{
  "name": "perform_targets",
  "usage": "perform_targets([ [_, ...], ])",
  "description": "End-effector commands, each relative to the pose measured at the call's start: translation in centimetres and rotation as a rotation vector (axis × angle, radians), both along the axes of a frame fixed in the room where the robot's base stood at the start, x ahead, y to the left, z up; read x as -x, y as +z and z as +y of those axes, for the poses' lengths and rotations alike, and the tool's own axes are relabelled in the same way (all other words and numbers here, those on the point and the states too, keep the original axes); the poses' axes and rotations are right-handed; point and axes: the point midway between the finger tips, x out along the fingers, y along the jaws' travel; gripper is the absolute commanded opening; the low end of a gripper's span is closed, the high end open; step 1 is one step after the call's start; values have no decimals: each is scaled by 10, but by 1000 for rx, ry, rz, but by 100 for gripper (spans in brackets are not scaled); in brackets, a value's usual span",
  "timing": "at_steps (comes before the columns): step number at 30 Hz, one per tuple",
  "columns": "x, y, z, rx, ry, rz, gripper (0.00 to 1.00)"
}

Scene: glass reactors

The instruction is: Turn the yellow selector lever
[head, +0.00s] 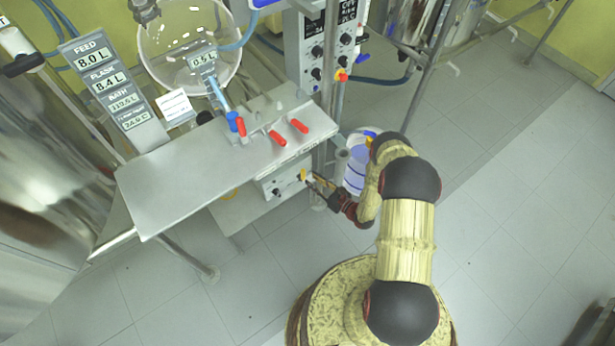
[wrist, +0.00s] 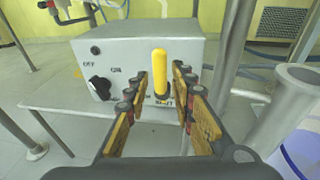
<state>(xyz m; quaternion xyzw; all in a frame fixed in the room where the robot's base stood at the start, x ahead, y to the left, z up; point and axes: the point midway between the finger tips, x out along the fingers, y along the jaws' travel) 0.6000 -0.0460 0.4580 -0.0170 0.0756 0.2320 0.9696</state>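The yellow selector lever (wrist: 160,72) stands upright on the front of a grey control box (wrist: 125,58) in the wrist view. In the head view the lever (head: 303,175) is small at the right end of the box (head: 284,182), under the steel table. My gripper (wrist: 160,88) is open, with one finger on each side of the lever. A gap shows between the lever and the fingers, and I cannot tell whether either touches it. In the head view my gripper (head: 318,186) reaches the box from the right.
A black OFF/ON knob (wrist: 100,88) is left of the lever. A steel post (wrist: 232,50) stands close on the right. A blue-and-white container (head: 356,172) is beside my arm. Red-handled valves (head: 277,138) lie on the steel table (head: 180,180) above.

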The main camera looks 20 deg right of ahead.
Motion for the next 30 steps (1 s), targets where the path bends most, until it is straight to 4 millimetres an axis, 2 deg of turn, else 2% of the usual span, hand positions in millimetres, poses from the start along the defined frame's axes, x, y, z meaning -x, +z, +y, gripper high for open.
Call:
perform_targets([
  [1,11,2,-7,-1,-6,2,25],
  [6,39,7,-20,-1,-3,1,25],
  [12,57,10,-30,0,-1,0,25],
  [30,62,11,-31,0,1,0,25],
])
